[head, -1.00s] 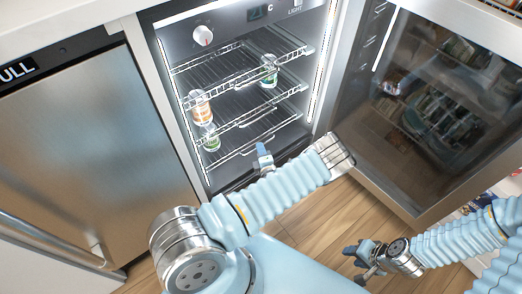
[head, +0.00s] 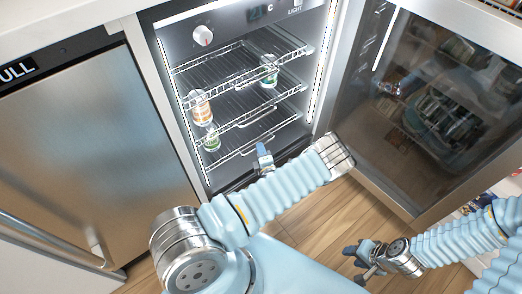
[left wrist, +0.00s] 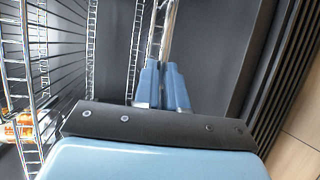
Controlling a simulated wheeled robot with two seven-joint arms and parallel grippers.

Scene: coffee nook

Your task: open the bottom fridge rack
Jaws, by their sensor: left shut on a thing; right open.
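The fridge stands open, with wire racks lit inside it. The bottom rack (head: 235,153) is low in the fridge, above the dark base, and appears pushed in. My left gripper (head: 264,157) is at the front of the fridge by the bottom rack. In the left wrist view its blue fingers (left wrist: 160,84) are shut on a chrome wire (left wrist: 160,35), which I take to be the rack's front. My forearm hides part of the fridge's lower front. My right gripper (head: 361,258) is open and empty, low over the floor.
An orange-labelled container (head: 200,107) and a green-labelled container (head: 211,138) stand at the left on the racks, another (head: 268,71) at the right. The glass door (head: 425,110) is swung open to the right. A steel cabinet (head: 90,150) is on the left.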

